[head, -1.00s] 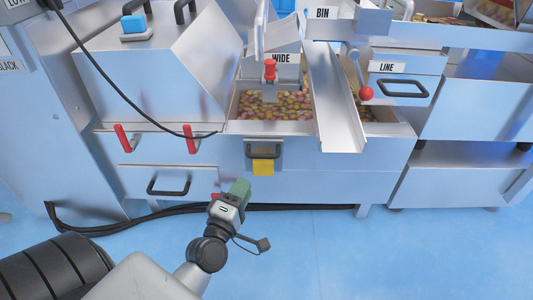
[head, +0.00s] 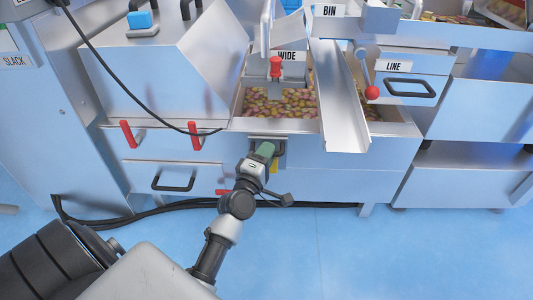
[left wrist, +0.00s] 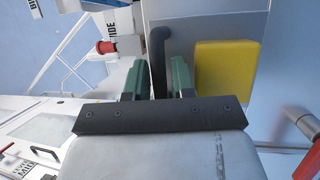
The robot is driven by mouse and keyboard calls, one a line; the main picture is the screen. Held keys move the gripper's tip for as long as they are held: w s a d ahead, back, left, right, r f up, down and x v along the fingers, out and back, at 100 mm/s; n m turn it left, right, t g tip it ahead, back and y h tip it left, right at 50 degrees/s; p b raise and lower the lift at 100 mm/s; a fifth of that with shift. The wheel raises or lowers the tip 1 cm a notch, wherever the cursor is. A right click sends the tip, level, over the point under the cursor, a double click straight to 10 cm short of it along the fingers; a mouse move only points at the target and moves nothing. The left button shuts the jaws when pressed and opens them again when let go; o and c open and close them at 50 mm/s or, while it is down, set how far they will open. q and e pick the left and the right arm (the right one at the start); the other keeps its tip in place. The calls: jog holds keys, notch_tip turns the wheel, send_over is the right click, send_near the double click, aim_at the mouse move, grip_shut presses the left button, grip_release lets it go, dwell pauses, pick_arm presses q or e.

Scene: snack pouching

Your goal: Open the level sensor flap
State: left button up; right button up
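The flap (left wrist: 205,22) is a grey metal plate with a black bar handle (left wrist: 158,50) and a yellow block (left wrist: 225,70). In the head view the handle (head: 283,148) is on the front of the machine below the WIDE label, partly hidden by my left gripper (head: 264,152). The yellow block (head: 273,167) shows just behind the gripper. In the left wrist view the two green fingers of my left gripper (left wrist: 157,80) stand apart, one on each side of the handle bar. Gaps show beside the bar, and I cannot tell if either finger touches it. My right gripper is out of view.
A bin of snack pieces (head: 275,103) lies above the flap, with a metal chute (head: 340,110) to its right. A red-knobbed lever (head: 372,91) and red handles (head: 128,134) are nearby. Black cables (head: 150,209) run along the floor.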

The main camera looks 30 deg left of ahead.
pick_arm(q)
grip_shut()
jog(key=shift+s+f, duration=0.1)
jog(key=shift+s, duration=0.05)
